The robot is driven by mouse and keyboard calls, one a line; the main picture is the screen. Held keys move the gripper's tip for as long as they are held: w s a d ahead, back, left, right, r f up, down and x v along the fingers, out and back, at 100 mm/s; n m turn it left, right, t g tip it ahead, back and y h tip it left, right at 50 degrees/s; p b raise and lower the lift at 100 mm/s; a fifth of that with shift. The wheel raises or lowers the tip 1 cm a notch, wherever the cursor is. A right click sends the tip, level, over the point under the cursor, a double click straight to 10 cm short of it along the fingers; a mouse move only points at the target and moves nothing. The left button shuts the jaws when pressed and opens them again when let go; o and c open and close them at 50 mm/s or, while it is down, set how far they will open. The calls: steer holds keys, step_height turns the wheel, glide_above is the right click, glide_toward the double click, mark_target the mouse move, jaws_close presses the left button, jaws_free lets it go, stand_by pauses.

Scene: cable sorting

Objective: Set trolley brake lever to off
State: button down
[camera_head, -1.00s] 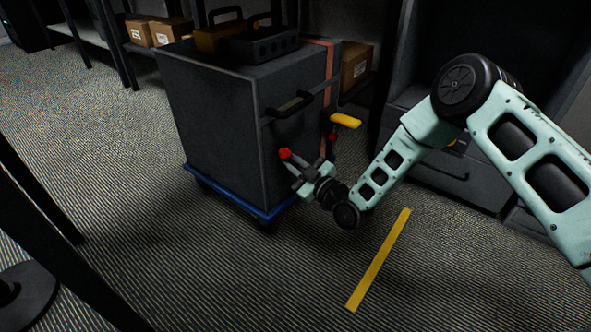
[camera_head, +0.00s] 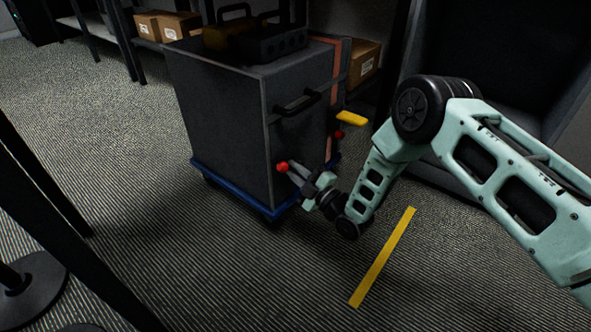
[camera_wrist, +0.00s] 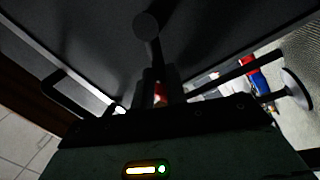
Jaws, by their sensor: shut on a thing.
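The grey trolley (camera_head: 222,125) stands on a blue base frame (camera_head: 232,189). A red knob (camera_head: 282,167), apparently the brake lever's end, shows low at the trolley's near right side. My gripper (camera_head: 292,174) is shut at this red knob, its fingers reaching up and left to it. In the wrist view a bit of red (camera_wrist: 160,93) shows between my fingers. A dark rod with a round end (camera_wrist: 146,25) rises just beyond them. The lever's shaft and pivot are mostly hidden, and I cannot read any brake mark.
A yellow handle (camera_head: 351,118) and a second red part sit on the trolley's right side, close to my arm. A black handle (camera_head: 297,102) is above. A yellow floor strip (camera_head: 384,257) lies right of my gripper.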

steer(key=shift+f, duration=0.1)
steer(key=c, duration=1.4)
jaws_free()
steer(key=p+v, duration=0.7)
steer(key=v, duration=1)
steer(key=shift+d+p, duration=0.2)
steer(key=shift+p, duration=0.1)
